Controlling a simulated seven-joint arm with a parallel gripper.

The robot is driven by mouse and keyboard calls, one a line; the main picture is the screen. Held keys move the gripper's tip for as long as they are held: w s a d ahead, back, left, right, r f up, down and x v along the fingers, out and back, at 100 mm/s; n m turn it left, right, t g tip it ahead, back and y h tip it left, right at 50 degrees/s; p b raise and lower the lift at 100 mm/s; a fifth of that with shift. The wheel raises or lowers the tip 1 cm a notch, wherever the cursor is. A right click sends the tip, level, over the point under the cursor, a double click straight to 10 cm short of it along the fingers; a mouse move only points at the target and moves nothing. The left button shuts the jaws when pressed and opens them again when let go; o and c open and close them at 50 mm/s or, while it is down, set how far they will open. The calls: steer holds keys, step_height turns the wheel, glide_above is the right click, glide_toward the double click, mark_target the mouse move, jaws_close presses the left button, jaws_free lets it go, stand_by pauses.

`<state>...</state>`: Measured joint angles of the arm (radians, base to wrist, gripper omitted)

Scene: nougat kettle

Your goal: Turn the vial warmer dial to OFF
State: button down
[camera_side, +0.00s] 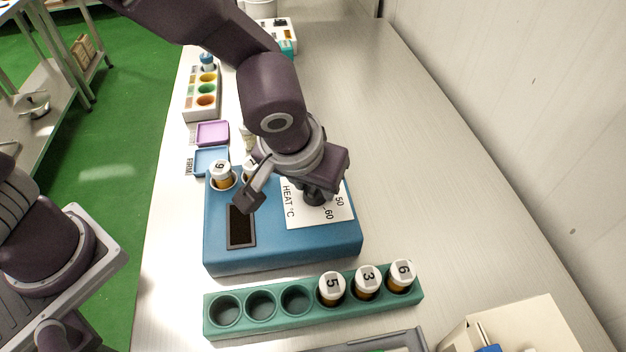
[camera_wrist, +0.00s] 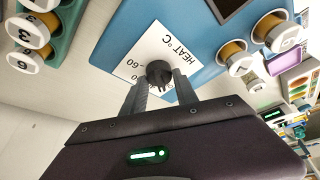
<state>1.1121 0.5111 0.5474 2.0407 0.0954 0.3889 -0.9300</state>
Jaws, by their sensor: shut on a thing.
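The blue vial warmer (camera_side: 283,252) stands on the bench, and it also shows in the wrist view (camera_wrist: 115,45). Its white label reads HEAT °C, with 50 and 60 legible in the side view. The round black dial (camera_wrist: 159,72) sits on this label. My gripper (camera_wrist: 161,86) is shut on the dial, with one finger on each side of it. In the side view my gripper (camera_side: 315,192) points down at the label and hides much of the dial and scale. I cannot read the dial's setting or see an OFF mark.
Capped vials, one marked 9 (camera_side: 221,173), stand in the warmer beside my wrist. A green rack (camera_side: 222,330) in front holds vials 5 (camera_side: 331,287), 3 (camera_side: 368,280) and 6 (camera_side: 401,274). Small trays (camera_side: 211,133) lie behind. The bench right of the warmer is clear.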

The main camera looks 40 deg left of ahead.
steer(key=shift+n+g+y, duration=0.3)
steer(key=shift+n+y, duration=0.1)
steer(key=shift+n, duration=0.7)
steer(key=shift+f, duration=0.1)
steer(key=c, duration=1)
jaws_free()
steer(key=shift+o, duration=0.2)
steer(key=shift+d, duration=0.1)
steer(key=v, duration=0.7)
